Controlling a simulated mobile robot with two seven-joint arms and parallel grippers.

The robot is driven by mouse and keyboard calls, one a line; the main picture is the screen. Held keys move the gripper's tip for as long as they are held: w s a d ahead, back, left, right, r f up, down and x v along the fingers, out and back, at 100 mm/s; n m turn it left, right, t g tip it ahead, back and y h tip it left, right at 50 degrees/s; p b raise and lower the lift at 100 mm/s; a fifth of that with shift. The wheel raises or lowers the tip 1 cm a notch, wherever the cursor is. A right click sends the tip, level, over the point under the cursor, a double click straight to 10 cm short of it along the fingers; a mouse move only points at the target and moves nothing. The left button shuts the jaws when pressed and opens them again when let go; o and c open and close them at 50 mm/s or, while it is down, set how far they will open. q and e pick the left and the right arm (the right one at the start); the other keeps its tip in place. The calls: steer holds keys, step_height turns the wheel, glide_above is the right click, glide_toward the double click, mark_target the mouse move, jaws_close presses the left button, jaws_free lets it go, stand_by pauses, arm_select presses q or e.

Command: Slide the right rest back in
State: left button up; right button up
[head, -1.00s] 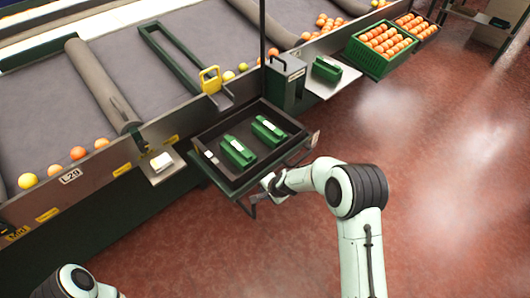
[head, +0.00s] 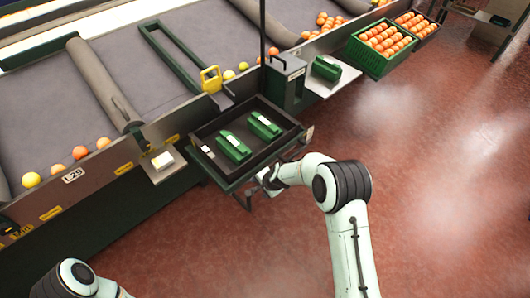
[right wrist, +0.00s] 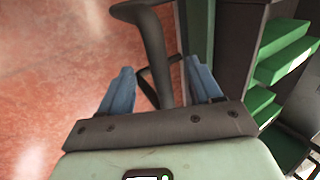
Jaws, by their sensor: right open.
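The dark metal rest (head: 245,201) juts out from under the front edge of a dark tray (head: 232,181), below the conveyor side. A beige-ended part (head: 308,134) sticks out at the tray's right corner. My right gripper (head: 266,180) is at the tray's front edge, low and partly hidden by my own wrist. In the right wrist view my right gripper (right wrist: 160,88) has its blue fingers apart, with a dark grey bar (right wrist: 152,45) lying between them. I cannot tell whether the fingers touch it. My left arm shows at bottom left, its gripper outside the view.
Two green items (head: 234,147) lie in the tray. A grey box with a handle (head: 286,80) stands behind its right corner. A small shelf (head: 163,163) is at its left. A green orange crate (head: 381,47) stands farther right. The red floor (head: 430,200) is clear.

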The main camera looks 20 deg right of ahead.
steer(key=shift+r+p, duration=2.35)
steer(key=shift+r, duration=1.15)
arm_select(q)
steer(key=r, duration=0.1)
steer(key=w+r, duration=0.1)
steer(key=r, duration=0.1)
steer(key=w+r, duration=0.1)
steer(key=r, duration=0.1)
steer(key=shift+w+r, duration=0.1)
steer(key=shift+w, duration=0.1)
arm_select(e)
steer(key=shift+f, duration=0.1)
